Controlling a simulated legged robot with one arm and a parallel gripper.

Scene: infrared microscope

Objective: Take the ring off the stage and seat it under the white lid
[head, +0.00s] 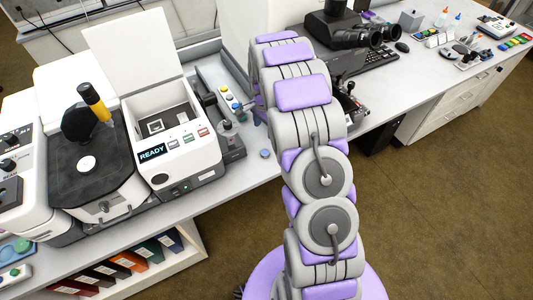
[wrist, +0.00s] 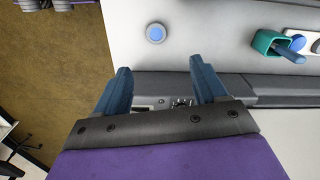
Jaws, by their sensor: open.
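The white lid (head: 135,50) stands raised at the back of the white instrument (head: 172,155) with the READY display, in the head view. Its open compartment (head: 178,114) shows a small light square frame inside. My gripper (wrist: 160,64) is open in the wrist view, with two blue fingers apart and nothing between their tips. Beyond its palm, a grey device (wrist: 152,84) carries a small dark round part (wrist: 182,102), partly cut off by the palm. I cannot tell whether this part is the ring, and I cannot identify the stage for certain.
A blue round disc (wrist: 155,33) lies on the bench, ahead of the fingertips. A teal holder (wrist: 272,42) stands to the right. In the head view, a black-topped instrument (head: 95,170) is left of the lid, and a microscope (head: 350,35) stands behind my arm.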

